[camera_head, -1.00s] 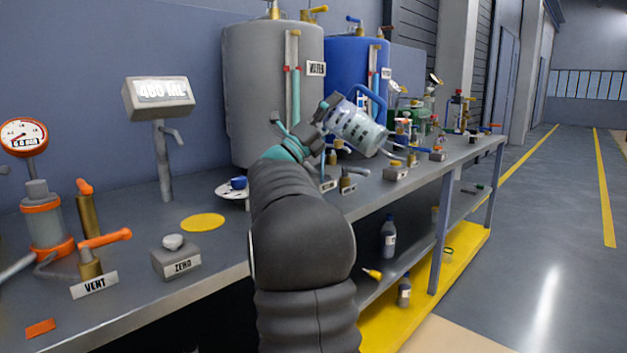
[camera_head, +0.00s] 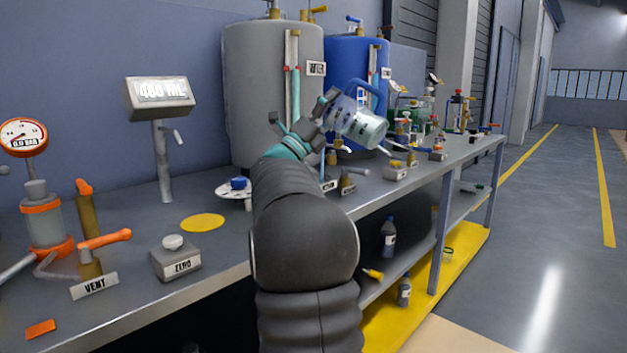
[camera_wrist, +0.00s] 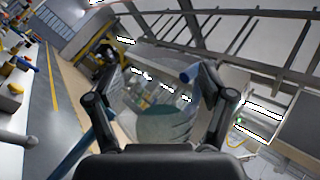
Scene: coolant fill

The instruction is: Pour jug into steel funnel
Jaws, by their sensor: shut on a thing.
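A clear jug (camera_head: 358,124) with a blue handle is held tilted above the bench, its mouth toward the lower right, with pale liquid inside. My gripper (camera_head: 322,112) is shut on the jug. In the wrist view the jug (camera_wrist: 165,124) sits between the two fingers of my gripper (camera_wrist: 158,90), with liquid in its lower part. I cannot make out a steel funnel for certain; small items crowd the bench below and beyond the jug. I cannot see whether liquid leaves the jug.
A grey tank (camera_head: 262,95) and a blue tank (camera_head: 345,65) stand behind the jug. Several bottles and valves crowd the bench (camera_head: 130,300) to the right. At left are a display (camera_head: 160,97), a yellow disc (camera_head: 203,222) and a grey ZERO box (camera_head: 176,260).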

